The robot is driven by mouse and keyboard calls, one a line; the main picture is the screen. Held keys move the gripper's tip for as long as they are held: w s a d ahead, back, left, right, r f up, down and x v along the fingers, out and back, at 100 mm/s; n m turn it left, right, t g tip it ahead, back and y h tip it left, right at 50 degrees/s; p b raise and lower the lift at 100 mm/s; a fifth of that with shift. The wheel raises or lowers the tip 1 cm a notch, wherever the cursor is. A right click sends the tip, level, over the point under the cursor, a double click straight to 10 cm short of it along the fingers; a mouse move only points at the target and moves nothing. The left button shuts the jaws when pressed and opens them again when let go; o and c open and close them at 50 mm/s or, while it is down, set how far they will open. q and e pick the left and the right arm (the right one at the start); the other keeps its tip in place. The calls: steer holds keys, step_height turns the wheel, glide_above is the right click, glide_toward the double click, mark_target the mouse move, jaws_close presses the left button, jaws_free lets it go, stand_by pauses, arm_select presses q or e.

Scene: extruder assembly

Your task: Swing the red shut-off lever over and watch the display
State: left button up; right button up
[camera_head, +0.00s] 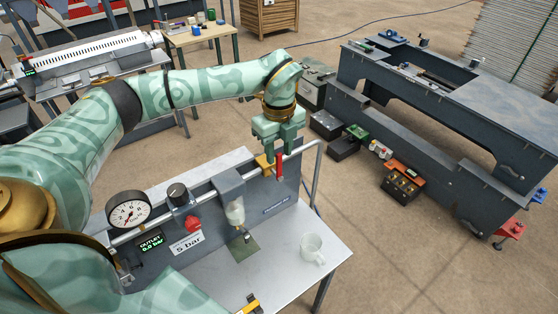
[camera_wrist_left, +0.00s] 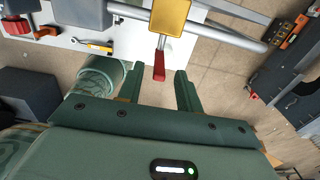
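The red lever (camera_head: 279,167) stands near the right end of the dark panel, beside its yellow valve body (camera_head: 263,164). My left gripper (camera_head: 277,148) is just above it, fingers pointing down. In the left wrist view the gripper (camera_wrist_left: 157,76) is open, and the free end of the red lever (camera_wrist_left: 159,68) lies between the fingertip lines, with gaps on both sides. Contact is not visible. The display (camera_head: 151,245) at the panel's left reads OUTLET 0.0 bar in green. My right gripper is not in view.
The panel carries a round gauge (camera_head: 128,210), a black knob (camera_head: 178,194), a red knob (camera_head: 193,222) and a clear bowl (camera_head: 235,212). A white mug (camera_head: 311,248) stands on the bench (camera_head: 285,285). A grey rail (camera_head: 313,170) rises right of the lever.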

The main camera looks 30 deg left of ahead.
arm_select(q)
glide_above(279, 179)
steer(key=shift+w+a+f, duration=0.1)
steer(key=shift+w+f, duration=0.05)
steer(key=shift+f, duration=0.95)
steer(key=shift+w+a+f, duration=0.1)
steer(key=shift+f, duration=1)
jaws_close()
